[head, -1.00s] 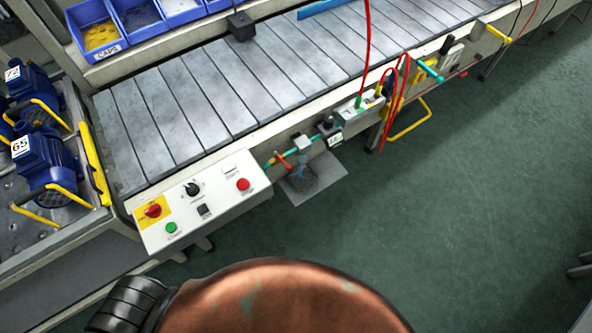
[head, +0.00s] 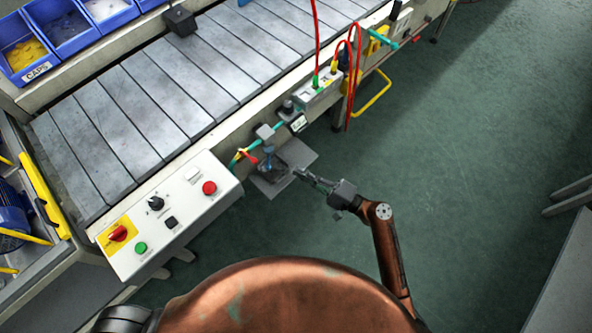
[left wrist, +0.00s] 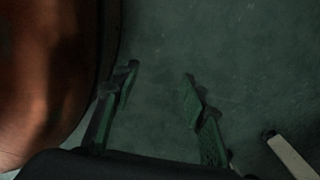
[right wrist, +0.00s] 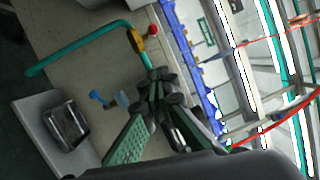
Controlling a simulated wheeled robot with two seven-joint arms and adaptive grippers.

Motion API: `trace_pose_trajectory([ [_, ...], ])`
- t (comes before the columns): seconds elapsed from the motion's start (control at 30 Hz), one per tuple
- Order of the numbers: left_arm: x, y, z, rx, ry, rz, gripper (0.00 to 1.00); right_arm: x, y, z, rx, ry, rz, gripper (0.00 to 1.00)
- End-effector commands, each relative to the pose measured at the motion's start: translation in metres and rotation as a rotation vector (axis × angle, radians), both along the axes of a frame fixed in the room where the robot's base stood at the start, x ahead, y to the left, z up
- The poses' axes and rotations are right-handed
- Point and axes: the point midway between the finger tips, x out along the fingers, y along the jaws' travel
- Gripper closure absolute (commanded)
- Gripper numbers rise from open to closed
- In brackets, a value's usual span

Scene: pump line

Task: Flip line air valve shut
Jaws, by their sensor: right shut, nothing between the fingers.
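The line air valve shows a small red handle (head: 250,159) with a yellow part, on the teal pipe along the conveyor's front side. In the right wrist view its red handle (right wrist: 153,31) stands near the yellow part (right wrist: 137,43), at top centre. My right gripper (head: 298,172) is shut and empty, to the right of the valve and apart from it in the head view. Its closed fingertips also show in the right wrist view (right wrist: 160,76), below the valve. My left gripper (left wrist: 160,78) is open and empty over the floor, seen only in the left wrist view.
A control box (head: 168,220) with buttons and a red switch sits left of the valve. A grey plate (head: 297,155) is below the valve. A blue item (right wrist: 105,99) shows beside the right fingers. Red hoses (head: 353,80) hang further right; the green floor is open.

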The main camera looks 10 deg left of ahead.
Motion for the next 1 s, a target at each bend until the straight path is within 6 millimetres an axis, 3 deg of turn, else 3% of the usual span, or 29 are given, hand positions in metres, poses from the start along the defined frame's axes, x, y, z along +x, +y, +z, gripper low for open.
trace_pose_trajectory([
  [0.37,0.013,-0.001,0.004,-0.001,0.000,0.006,0.60,0.029,0.072,0.010,0.001,-0.001,0.001,1.00],
  [0.5,0.014,-0.001,0.005,-0.001,-0.002,0.007,0.60,0.021,0.091,0.014,0.001,0.000,0.000,1.00],
  [0.7,0.009,-0.001,0.004,0.000,0.004,0.006,0.60,0.015,0.105,0.017,-0.001,0.001,-0.002,1.00],
  [1.0,0.010,-0.001,0.004,-0.001,0.001,0.006,0.60,0.013,0.108,0.017,-0.001,0.001,-0.002,1.00],
])
